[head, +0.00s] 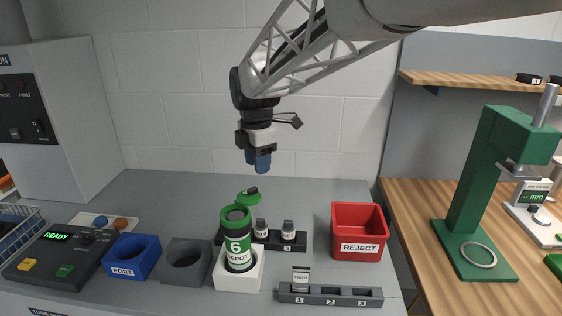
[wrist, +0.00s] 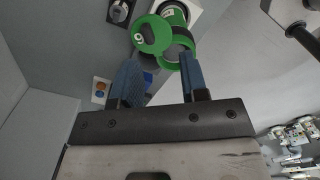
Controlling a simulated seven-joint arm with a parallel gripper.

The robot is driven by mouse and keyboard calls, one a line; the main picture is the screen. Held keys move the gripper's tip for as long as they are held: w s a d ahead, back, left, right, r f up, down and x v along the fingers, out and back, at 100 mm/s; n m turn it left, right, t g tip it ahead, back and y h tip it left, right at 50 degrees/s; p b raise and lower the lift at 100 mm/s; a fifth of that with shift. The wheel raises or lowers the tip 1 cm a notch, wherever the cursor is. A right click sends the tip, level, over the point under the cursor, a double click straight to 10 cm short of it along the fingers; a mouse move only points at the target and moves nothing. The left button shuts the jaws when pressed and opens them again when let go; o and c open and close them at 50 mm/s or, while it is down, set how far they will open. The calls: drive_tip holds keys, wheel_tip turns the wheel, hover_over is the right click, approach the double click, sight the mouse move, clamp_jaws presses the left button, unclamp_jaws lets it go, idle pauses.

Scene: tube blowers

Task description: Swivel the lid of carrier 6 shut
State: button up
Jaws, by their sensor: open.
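Carrier 6 (head: 238,246) is a green and white cylinder marked "6" and "DEPOT", standing upright in a white square holder (head: 225,278). Its green lid (head: 248,196) is swung out to the side, beyond the carrier's dark open top. In the wrist view the round lid (wrist: 152,35), marked 6, sits beside the carrier's green rim (wrist: 180,50). My gripper (head: 260,160) is above and behind the carrier, pointing down and apart from it. In the wrist view its two blue fingers (wrist: 161,80) are spread with nothing between them.
A blue "PORT" block (head: 132,271) and a grey holder (head: 186,282) are left of the carrier. A black rack with small vials (head: 288,231) stands behind right. A red REJECT bin (head: 357,215) and a grey numbered rack (head: 330,297) are to the right.

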sight(251, 188)
drive_tip(key=shift+w+a+f+n, duration=0.1)
drive_tip(key=shift+w+a+n, duration=0.2)
drive_tip(key=shift+a, duration=0.3)
drive_tip(key=shift+w+a+f+n, duration=0.15)
drive_tip(key=shift+a+n, duration=0.15)
drive_tip(key=shift+a, duration=0.25)
drive_tip(key=shift+r, duration=0.1)
drive_tip(key=shift+f, duration=3.9)
clamp_jaws()
